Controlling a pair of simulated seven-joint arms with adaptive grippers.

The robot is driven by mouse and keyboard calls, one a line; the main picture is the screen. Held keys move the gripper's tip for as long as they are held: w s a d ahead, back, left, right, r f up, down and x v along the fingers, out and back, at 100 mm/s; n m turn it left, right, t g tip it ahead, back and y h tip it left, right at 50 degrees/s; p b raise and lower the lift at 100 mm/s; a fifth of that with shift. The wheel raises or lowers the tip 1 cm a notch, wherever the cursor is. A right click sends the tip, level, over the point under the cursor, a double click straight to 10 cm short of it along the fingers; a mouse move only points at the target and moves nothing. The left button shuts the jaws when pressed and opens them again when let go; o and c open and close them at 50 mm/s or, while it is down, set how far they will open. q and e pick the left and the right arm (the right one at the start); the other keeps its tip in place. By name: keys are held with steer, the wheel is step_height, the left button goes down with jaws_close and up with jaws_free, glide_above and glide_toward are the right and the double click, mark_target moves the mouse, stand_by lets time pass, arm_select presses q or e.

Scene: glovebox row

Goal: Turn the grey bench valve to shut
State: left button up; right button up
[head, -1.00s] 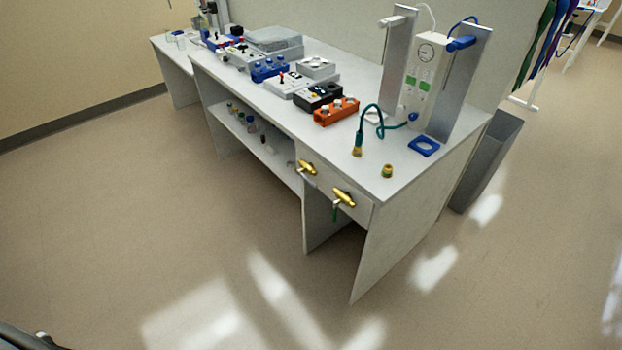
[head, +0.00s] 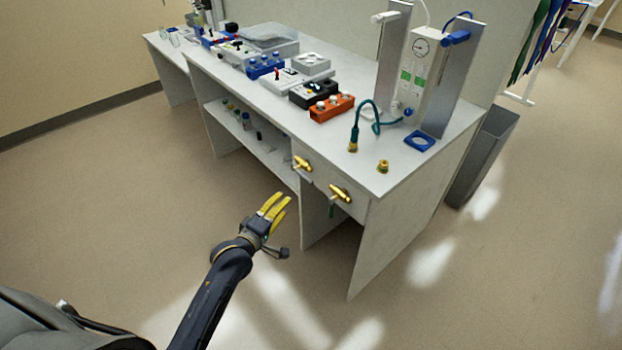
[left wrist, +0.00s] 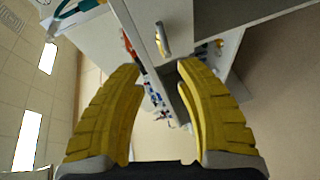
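Two brass valves are mounted on the front panel under the bench top. The left one, the grey bench valve (head: 303,163), has what looks like a small grey lever. The right valve (head: 341,192) has a green lever hanging down. My left gripper (head: 282,199) has yellow fingers, spread apart and empty. It is in front of the bench, lower than the valves and apart from them. In the left wrist view its open fingers (left wrist: 155,66) frame the bench front, with a brass valve (left wrist: 161,38) beyond the fingertips; I cannot tell which valve. My right gripper is not in view.
The bench top (head: 365,170) carries an orange block (head: 331,107), a hose with a brass end (head: 353,146), a loose brass fitting (head: 383,166) and a blue ring plate (head: 420,141). A grey bin (head: 485,155) stands at the right. The floor in front is clear.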

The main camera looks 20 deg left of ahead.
arm_select(q)
steer(key=n, duration=0.1)
glide_toward(306, 177)
steer(key=shift+n, duration=0.4)
steer(key=x, duration=1)
steer(key=shift+w+f, duration=0.1)
steer(key=shift+f, duration=0.25)
jaws_close()
